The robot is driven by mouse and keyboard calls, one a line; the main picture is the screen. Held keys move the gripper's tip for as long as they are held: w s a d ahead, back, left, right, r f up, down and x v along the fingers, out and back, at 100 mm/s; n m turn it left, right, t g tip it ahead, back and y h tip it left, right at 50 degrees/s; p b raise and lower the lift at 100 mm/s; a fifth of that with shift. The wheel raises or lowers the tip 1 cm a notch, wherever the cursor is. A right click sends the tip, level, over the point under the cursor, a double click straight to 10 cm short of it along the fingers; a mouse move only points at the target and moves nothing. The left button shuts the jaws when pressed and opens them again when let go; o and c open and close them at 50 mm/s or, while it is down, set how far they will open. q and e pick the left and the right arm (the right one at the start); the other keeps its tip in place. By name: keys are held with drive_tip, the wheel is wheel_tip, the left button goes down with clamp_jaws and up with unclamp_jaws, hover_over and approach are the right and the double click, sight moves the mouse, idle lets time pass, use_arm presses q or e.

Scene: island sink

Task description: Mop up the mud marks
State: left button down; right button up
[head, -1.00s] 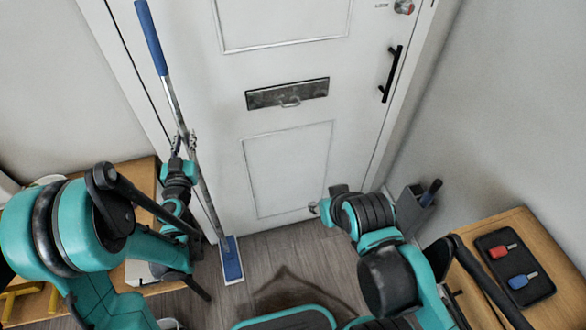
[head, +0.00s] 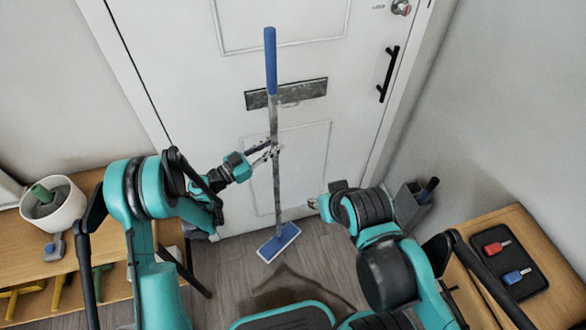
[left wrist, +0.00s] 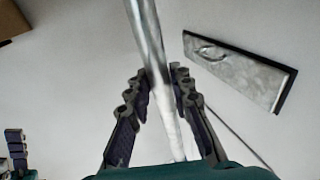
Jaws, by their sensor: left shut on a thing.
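The mop has a blue grip (head: 271,60), a grey pole (head: 276,185) and a flat blue head with a pale edge (head: 279,242). It stands nearly upright in front of the door, its head low over the wooden floor; whether the head touches is unclear. My left gripper (head: 269,152) is shut around the pole about halfway up. The left wrist view shows the metal pole (left wrist: 148,50) between the two fingers (left wrist: 155,105). A dark brown mark (head: 285,285) shows on the floor below the mop head, partly hidden by my body. My right gripper (head: 318,204) is small and mostly hidden behind its arm.
The white door (head: 225,130) with a mail slot (head: 310,89) stands behind. A wooden shelf unit (head: 35,262) with a white pot (head: 62,212) is at left. A cabinet (head: 535,240) with a black key tray (head: 525,279) is at right, near a grey bin (head: 408,210).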

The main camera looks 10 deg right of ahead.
use_arm(q)
drive_tip(key=s+d+f+m+g+h, duration=0.2)
drive_tip(key=s+d+f+m+g, duration=0.15)
drive_tip(key=s+m+g, duration=0.45)
drive_tip(key=f, duration=0.1)
drive_tip(key=f+n+g+b, duration=0.1)
drive_tip(key=f, duration=0.1)
drive_tip(key=f+n+g+b, duration=0.1)
drive_tip(key=f, duration=0.1)
drive_tip(key=shift+s+d+f, duration=0.1)
drive_tip(key=shift+s+d, duration=0.3)
